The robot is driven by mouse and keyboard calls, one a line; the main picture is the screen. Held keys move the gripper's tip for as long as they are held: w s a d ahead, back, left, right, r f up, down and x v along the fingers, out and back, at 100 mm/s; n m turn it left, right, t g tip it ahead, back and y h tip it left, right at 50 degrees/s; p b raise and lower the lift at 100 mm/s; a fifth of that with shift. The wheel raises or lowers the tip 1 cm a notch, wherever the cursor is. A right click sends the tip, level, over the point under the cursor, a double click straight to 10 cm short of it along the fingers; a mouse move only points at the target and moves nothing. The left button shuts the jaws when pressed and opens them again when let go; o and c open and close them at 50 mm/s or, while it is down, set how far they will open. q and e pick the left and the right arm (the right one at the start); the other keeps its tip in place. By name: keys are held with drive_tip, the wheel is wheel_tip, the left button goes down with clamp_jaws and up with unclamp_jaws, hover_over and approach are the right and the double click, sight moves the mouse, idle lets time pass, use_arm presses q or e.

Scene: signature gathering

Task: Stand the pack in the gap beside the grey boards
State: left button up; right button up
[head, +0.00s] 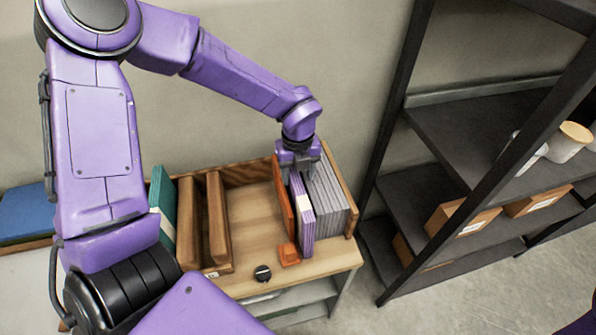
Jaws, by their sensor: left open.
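The pack (302,215), lilac with a pale label, stands upright on the wooden cabinet top. It is between an orange board (284,205) and the grey boards (330,200), close against the left side of the grey ones. My left gripper (297,166) is open right above the pack's upper rear edge. Its fingers are partly hidden, and I cannot tell if they touch the pack. The gap's floor is hidden by the pack. My right gripper is out of view.
Left of the orange board the wooden top (250,225) is clear. Brown boards (215,220) and a teal binder (163,205) stand farther left. A dark shelf rack (465,125) stands at right.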

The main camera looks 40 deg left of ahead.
use_arm(q)
drive_tip(key=shift+a+r, duration=0.15)
drive_tip(key=shift+r, duration=0.3)
wheel_tip(320, 180, up, 10)
drive_tip(key=shift+r+b, duration=0.25)
drive_tip(key=shift+b, duration=0.9)
drive_tip(key=shift+r, duration=0.35)
